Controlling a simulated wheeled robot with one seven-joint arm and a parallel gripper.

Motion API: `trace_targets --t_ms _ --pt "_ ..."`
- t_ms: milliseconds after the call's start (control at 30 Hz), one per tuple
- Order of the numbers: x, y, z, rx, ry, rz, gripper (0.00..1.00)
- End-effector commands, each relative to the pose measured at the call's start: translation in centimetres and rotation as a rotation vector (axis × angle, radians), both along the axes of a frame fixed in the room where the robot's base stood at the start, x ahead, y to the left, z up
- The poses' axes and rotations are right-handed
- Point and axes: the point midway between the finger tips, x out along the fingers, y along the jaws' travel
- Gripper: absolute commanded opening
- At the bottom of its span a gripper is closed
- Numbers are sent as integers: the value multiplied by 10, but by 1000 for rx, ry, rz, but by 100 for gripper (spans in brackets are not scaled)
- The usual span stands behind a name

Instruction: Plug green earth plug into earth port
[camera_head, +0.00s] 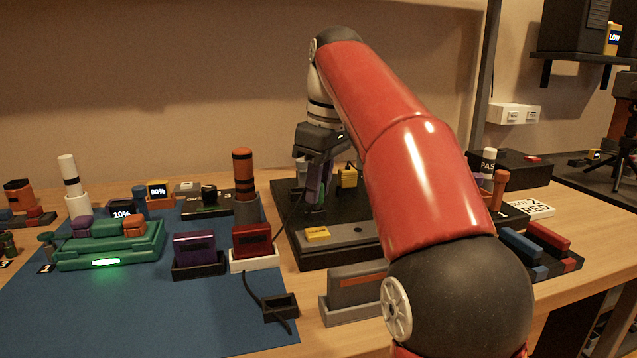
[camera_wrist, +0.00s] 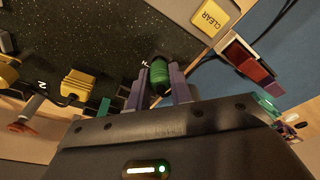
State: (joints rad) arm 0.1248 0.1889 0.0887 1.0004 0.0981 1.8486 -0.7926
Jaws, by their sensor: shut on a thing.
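My gripper (camera_head: 316,185) points down over the dark board (camera_head: 297,253) on the table. In the wrist view my gripper (camera_wrist: 161,88) is shut on the green earth plug (camera_wrist: 160,76), which sits between the two purple-grey fingers. The plug's dark far end points toward the speckled board surface. I cannot tell whether it touches the board or stands in a port. The earth port itself cannot be made out. In the head view the plug is mostly hidden by the fingers.
A yellow CLEAR button (camera_wrist: 211,18) sits on a grey panel close to my gripper. Yellow plugs (camera_wrist: 82,85) with dark cables stand on the board. A purple box (camera_head: 195,247) and a red box (camera_head: 252,240) stand in front left. My red arm hides the board's right part.

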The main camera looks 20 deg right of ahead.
Motion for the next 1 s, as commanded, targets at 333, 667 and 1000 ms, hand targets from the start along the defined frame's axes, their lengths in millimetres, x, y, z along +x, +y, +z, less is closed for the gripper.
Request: trace_targets --t_ms 333,667,1000 --pt "0 0 -10 0 0 0 0" --pt "0 0 -11 0 0 0 47" --pt "-1 -1 0 0 -1 0 47"
